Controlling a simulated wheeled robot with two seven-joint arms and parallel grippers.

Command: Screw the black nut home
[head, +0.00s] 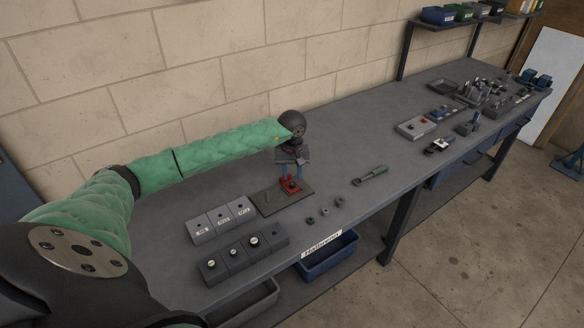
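My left gripper (292,178) points down over a small red block (286,191) on a flat dark plate (270,207). Its two blue fingers stand apart. A small dark piece (291,186), perhaps the black nut on its stud, shows on the red block at the fingertips. It is too small to tell whether the fingers touch it. A thin upright pin (266,196) stands on the plate's left part. My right gripper is not in view.
Labelled grey blocks (222,219) and a row of blocks with round tops (242,258) stand at left. The bench (345,140) behind the wrench is clear.

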